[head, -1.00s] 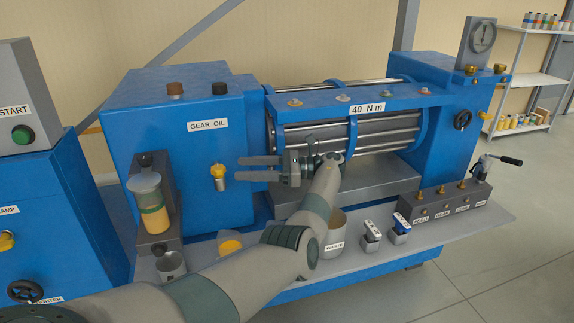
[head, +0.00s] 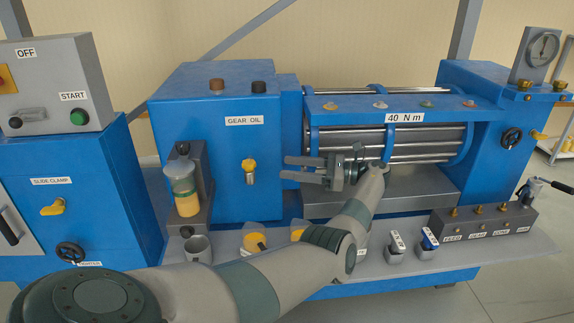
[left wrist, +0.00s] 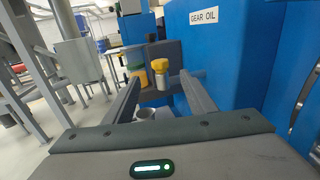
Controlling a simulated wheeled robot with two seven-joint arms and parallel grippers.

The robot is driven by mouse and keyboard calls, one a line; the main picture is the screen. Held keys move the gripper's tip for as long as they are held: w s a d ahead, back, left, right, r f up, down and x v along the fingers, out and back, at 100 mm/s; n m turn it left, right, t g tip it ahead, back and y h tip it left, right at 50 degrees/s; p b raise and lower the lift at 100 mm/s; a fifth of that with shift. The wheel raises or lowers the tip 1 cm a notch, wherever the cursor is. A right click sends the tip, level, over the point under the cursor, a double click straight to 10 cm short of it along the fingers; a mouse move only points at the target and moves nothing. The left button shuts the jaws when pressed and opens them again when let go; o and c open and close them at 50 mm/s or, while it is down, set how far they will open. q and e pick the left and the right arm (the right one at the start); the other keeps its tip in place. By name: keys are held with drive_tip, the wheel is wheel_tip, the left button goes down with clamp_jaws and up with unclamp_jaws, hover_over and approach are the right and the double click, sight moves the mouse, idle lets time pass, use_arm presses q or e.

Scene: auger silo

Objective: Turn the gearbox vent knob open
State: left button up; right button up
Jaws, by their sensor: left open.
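The blue gearbox (head: 215,130) carries a GEAR OIL label (head: 244,120). Two small knobs stand on its top, one brown (head: 216,85) and one black (head: 257,87); neither is labelled as a vent. A yellow-handled tap (head: 249,168) sticks out of its front face below the label. My left gripper (head: 283,168) is open and empty, with its fingers pointing left at the tap's height and apart from it in the picture. In the left wrist view, the tap (left wrist: 159,68) shows between and beyond the open fingers. My right gripper is not in view.
An oil bottle (head: 185,190) in a grey holder stands left of the tap, above a metal cup (head: 198,248). The roller frame (head: 400,105) marked 40 N m lies right of the gearbox. A control box (head: 50,90) is at far left. Switches (head: 428,243) stand on the front ledge.

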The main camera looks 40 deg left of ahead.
use_arm(q)
drive_tip(key=f+n+b, duration=0.1)
drive_tip(key=n, duration=0.1)
drive_tip(key=n+t+y+b, duration=0.3)
drive_tip(key=n+t+b, duration=0.85)
drive_tip(key=n, duration=1.55)
approach(249, 164)
drive_tip(key=w+d, duration=0.1)
drive_tip(key=d, duration=0.2)
drive_tip(key=shift+a+g, duration=0.25)
drive_tip(key=shift+g, duration=0.2)
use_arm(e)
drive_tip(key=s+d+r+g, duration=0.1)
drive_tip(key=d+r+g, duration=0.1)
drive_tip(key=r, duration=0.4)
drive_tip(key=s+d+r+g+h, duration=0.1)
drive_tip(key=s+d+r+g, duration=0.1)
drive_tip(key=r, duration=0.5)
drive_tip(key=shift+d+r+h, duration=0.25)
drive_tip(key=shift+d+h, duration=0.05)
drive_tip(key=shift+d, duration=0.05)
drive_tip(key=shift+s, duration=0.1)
use_arm(q)
drive_tip(key=a+p, duration=0.2)
drive_tip(key=a, duration=1.5)
drive_tip(key=shift+w+a, duration=0.2)
drive_tip(key=shift+w, duration=0.1)
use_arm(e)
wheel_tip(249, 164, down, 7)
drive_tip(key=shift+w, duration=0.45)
